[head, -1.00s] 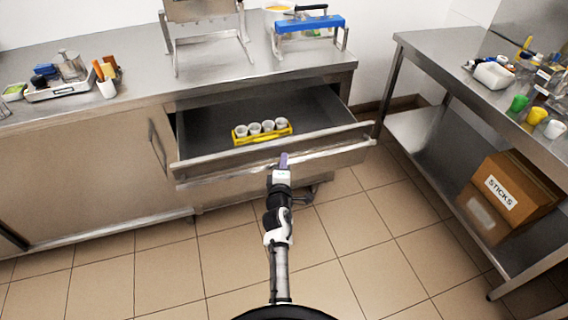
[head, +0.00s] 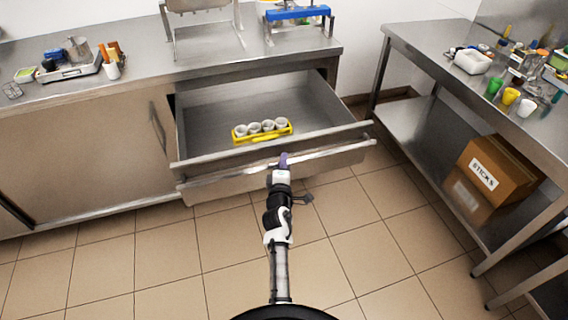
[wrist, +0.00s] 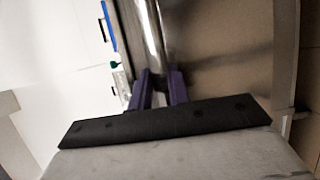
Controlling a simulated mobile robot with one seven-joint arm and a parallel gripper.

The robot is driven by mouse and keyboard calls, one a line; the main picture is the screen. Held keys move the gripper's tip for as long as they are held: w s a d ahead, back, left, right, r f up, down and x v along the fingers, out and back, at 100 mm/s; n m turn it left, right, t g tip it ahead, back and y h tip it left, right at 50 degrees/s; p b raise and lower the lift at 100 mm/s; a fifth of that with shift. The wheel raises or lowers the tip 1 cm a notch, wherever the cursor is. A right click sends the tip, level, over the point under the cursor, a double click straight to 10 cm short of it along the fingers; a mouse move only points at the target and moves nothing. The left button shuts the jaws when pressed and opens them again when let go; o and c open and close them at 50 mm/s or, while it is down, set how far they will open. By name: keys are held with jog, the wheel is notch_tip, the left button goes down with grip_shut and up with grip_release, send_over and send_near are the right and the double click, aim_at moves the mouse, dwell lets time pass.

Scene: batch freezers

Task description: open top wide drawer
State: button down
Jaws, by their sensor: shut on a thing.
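The top wide drawer (head: 205,160) stands pulled far out of the steel counter in the head view. A yellow rack with several white cups (head: 262,139) sits inside it near the front. My gripper (head: 283,160) is at the drawer's front bar handle. In the wrist view the purple fingers of my gripper (wrist: 158,88) are shut around the shiny bar handle (wrist: 152,40). The exact contact is partly hidden by the gripper in the head view.
The steel counter (head: 130,80) carries a scale and other tools. A steel side table (head: 430,55) stands at the right, with a STICKS box (head: 483,170) on its lower shelf. The tiled floor (head: 215,255) in front of the drawer is clear.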

jog(key=c, duration=1.3)
grip_release()
jog(key=shift+s, duration=0.1)
